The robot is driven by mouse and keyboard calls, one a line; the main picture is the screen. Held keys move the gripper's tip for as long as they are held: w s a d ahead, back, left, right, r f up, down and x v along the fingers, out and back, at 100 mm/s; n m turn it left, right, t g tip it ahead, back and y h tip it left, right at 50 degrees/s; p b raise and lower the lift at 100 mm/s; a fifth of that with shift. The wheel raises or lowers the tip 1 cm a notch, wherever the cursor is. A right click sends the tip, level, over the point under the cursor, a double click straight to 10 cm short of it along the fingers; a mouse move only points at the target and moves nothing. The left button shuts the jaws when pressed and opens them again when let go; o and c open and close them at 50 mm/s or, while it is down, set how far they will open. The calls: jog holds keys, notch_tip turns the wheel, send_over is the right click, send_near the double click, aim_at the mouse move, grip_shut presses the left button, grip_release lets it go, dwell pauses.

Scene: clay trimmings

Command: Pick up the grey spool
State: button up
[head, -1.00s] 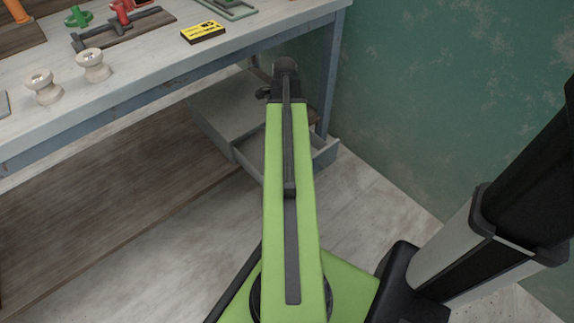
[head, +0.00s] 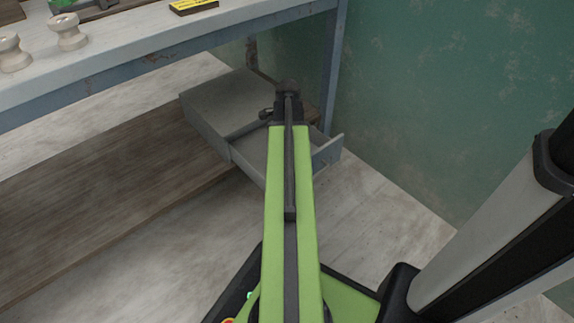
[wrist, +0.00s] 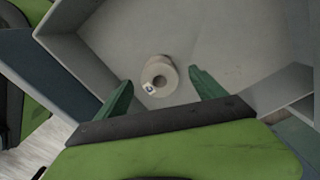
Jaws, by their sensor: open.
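The grey spool (wrist: 160,74) lies inside the open grey drawer (wrist: 225,45) in the wrist view. It is a short cylinder with a round hole and a small pale label with a dark mark at its lower left. My gripper (wrist: 163,92) is open, with its two green fingers apart on the left and right, and the spool shows just beyond them, between their lines. I cannot tell the height left between the fingertips and the spool. In the head view my arm hides the spool, and the drawer shows under the bench (head: 325,152).
The workbench (head: 150,60) stands above the drawer. Two pale spools (head: 68,32) and a yellow-black box (head: 192,6) are on it. The drawer's walls surround the spool. A green wall (head: 430,100) is to the right, and a wooden lower shelf (head: 110,180) is to the left.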

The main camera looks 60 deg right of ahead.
notch_tip(320, 180, down, 4)
jog(key=shift+d+r+b, duration=0.1)
jog(key=shift+r+b, duration=0.1)
jog(key=shift+b, duration=0.85)
jog(key=shift+r, duration=0.2)
jog(key=c, duration=1.7)
